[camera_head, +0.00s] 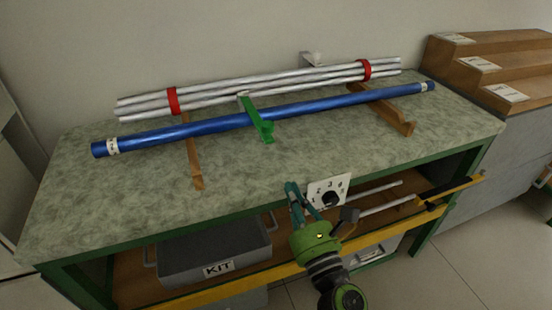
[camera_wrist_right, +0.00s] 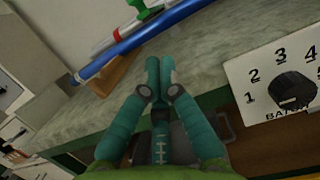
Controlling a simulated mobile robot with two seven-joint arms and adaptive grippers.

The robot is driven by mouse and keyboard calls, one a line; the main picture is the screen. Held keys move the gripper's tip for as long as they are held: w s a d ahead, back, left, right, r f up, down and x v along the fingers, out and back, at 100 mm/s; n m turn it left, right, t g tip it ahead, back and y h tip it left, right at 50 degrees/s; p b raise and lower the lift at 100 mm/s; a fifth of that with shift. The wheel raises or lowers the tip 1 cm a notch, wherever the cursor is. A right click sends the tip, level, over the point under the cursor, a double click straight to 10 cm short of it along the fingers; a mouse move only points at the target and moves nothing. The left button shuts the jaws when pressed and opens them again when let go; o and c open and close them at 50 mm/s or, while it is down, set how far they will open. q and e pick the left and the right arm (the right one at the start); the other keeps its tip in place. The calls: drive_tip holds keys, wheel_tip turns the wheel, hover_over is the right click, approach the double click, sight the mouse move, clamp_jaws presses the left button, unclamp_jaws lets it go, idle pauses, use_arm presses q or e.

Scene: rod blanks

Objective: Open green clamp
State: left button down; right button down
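The green clamp (camera_head: 258,119) is on the workbench, near the middle of the long blue tube (camera_head: 330,103). Its green arm crosses the front of the tube and slants toward the bench front; I cannot tell whether its jaw is shut. Part of the clamp shows at the top edge of the right wrist view (camera_wrist_right: 138,5). My right gripper (camera_head: 293,187) is at the bench's front edge, below and right of the clamp and apart from it. In the right wrist view its teal fingertips (camera_wrist_right: 159,66) are together with nothing between them. My left gripper is not in view.
White rods (camera_head: 270,78) with red bands (camera_head: 173,101) lie behind the tube on wooden supports (camera_head: 194,165). A numbered dial plate (camera_head: 328,190) is close beside my right gripper. A grey KIT bin (camera_head: 215,252) sits on the lower shelf. The front bench top is clear.

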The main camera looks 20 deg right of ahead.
drive_tip(key=shift+w, duration=0.1)
